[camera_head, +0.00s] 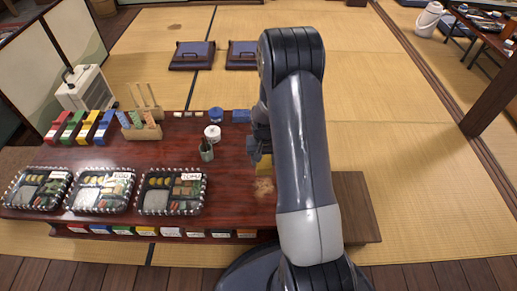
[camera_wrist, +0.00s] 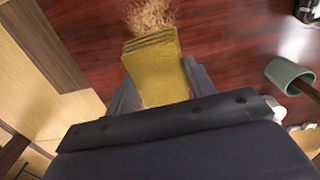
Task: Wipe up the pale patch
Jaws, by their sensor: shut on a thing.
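My gripper (camera_wrist: 160,88) is shut on a yellow folded cloth (camera_wrist: 152,62), with one finger on each side of it. In the head view the cloth (camera_head: 264,165) shows at the left of my arm, over the dark red table (camera_head: 232,170). The pale patch (camera_head: 264,187) is a light brown, crumbly-looking spot on the table, just nearer the front than the cloth. In the wrist view the patch (camera_wrist: 150,14) lies just beyond the cloth's far end. I cannot tell whether the cloth touches the table. My arm hides part of the table.
A grey-green cup (camera_head: 207,152) with dark sticks stands left of my gripper, near a white pot (camera_head: 212,133) and a blue container (camera_head: 216,114).

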